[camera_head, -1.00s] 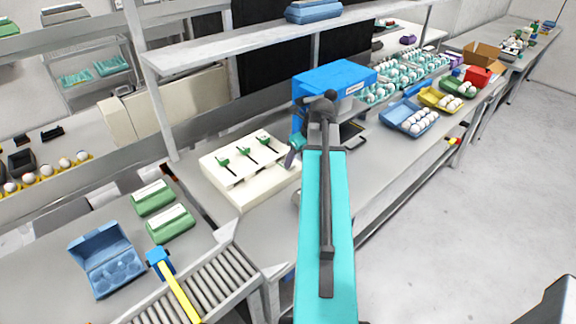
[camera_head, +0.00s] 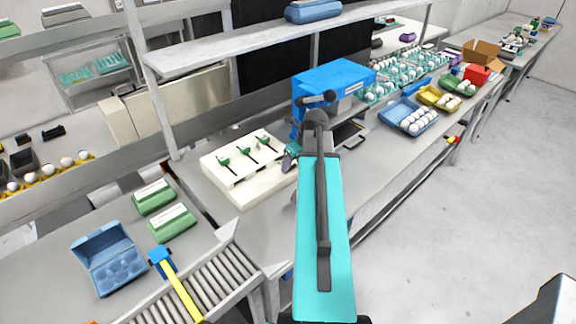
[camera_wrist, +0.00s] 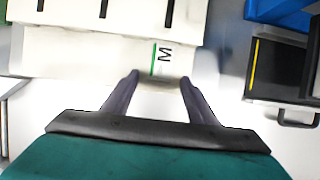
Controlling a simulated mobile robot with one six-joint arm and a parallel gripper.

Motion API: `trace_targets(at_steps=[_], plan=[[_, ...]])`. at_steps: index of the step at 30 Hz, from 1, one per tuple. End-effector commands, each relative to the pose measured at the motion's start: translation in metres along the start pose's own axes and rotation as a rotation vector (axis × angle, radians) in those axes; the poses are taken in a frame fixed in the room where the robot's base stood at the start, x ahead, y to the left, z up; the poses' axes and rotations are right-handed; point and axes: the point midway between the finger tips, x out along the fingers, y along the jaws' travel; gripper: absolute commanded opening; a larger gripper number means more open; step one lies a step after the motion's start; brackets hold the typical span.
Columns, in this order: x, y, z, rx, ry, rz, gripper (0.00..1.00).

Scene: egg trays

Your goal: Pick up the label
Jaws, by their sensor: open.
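A white label (camera_wrist: 163,60) with a black letter M and a green stripe shows in the wrist view, at the near edge of a cream slotted box (camera_wrist: 75,55). My gripper (camera_wrist: 159,79) is open, its two dark fingers on either side of the label's near end, with nothing seen gripped. I cannot tell whether the fingers touch the box. In the head view the cream box (camera_head: 218,179) stands on the bench with green-handled pieces on its top. There my arm covers part of the area and the label cannot be made out.
A blue machine (camera_head: 335,77) stands just behind my arm. A dark tray (camera_wrist: 280,68) lies to the right in the wrist view. Green cartons (camera_head: 172,222), an open blue carton (camera_head: 105,262) and a roller conveyor (camera_head: 222,282) are at left. An overhead shelf (camera_head: 270,38) spans the bench.

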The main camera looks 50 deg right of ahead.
Motion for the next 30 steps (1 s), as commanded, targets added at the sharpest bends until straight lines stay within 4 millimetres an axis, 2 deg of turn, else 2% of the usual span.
trace_targets(at_steps=[5, 10, 23, 30], plan=[[-0.0001, 0.0001, 0.0001, 0.0, 0.0, 0.0, 0.51], [-0.0001, 0.0002, 0.0002, 0.0, 0.0, 0.0, 0.23], [-0.0012, 0.0003, 0.0008, 0.0, 0.0, 0.0, 0.23], [-0.0093, 0.001, 0.0047, -0.002, 0.0, 0.001, 0.23]])
